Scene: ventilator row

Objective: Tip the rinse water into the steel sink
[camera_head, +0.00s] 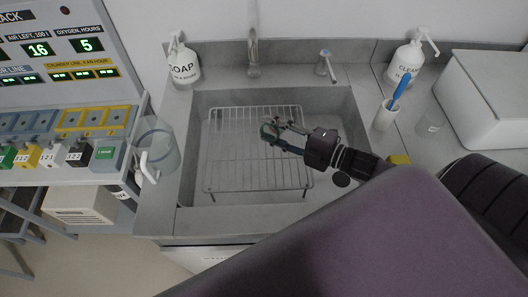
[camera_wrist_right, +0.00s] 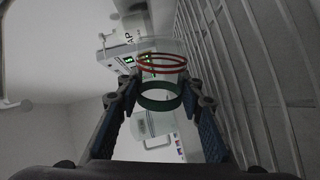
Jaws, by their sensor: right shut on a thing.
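The steel sink (camera_head: 190,165) is in the middle of the head view, with a wire rack (camera_head: 230,185) inside it. My right gripper (camera_head: 272,132) is over the rack, inside the sink's outline. It is shut on a clear vessel with a green band (camera_head: 266,133). In the right wrist view the clear vessel (camera_wrist_right: 157,72) lies between the two fingertips (camera_wrist_right: 160,97), with red rings and a green band. Its tilt and any water in it cannot be made out. My left gripper is in neither view.
A tap (camera_head: 253,55) stands behind the sink, between a soap bottle (camera_head: 183,62) and another pump bottle (camera_head: 408,62). A clear jug (camera_head: 160,140) is at the left edge. A white cup (camera_head: 385,118) with a blue brush and a white box (camera_head: 490,90) stand right.

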